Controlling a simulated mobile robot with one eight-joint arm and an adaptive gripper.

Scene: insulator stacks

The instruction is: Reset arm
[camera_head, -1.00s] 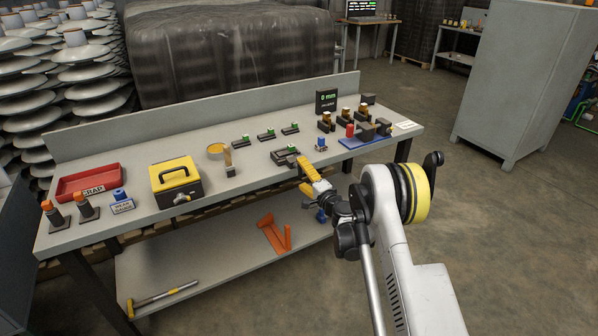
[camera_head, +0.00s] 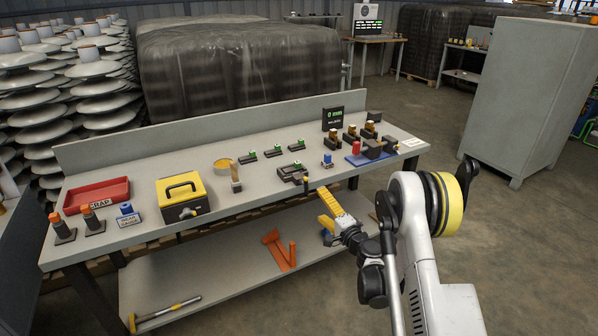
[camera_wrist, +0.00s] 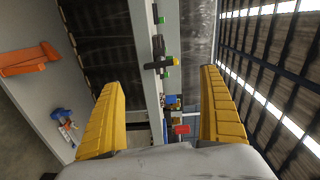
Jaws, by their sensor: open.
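My gripper (camera_head: 326,208) has yellow fingers and is in front of the workbench's front edge, right of centre in the head view. In the wrist view its two fingers (camera_wrist: 160,95) stand wide apart with nothing between them in their grasp. My white arm reaches in from the lower right. The grey workbench (camera_head: 240,205) carries several small parts, and its top shows edge-on in the wrist view.
On the bench are a red scrap tray (camera_head: 82,193), a yellow-lidded box (camera_head: 183,192), a small display (camera_head: 333,119) and a blue fixture (camera_head: 362,159). An orange bracket (camera_head: 279,250) and a hammer (camera_head: 165,312) lie on the lower shelf.

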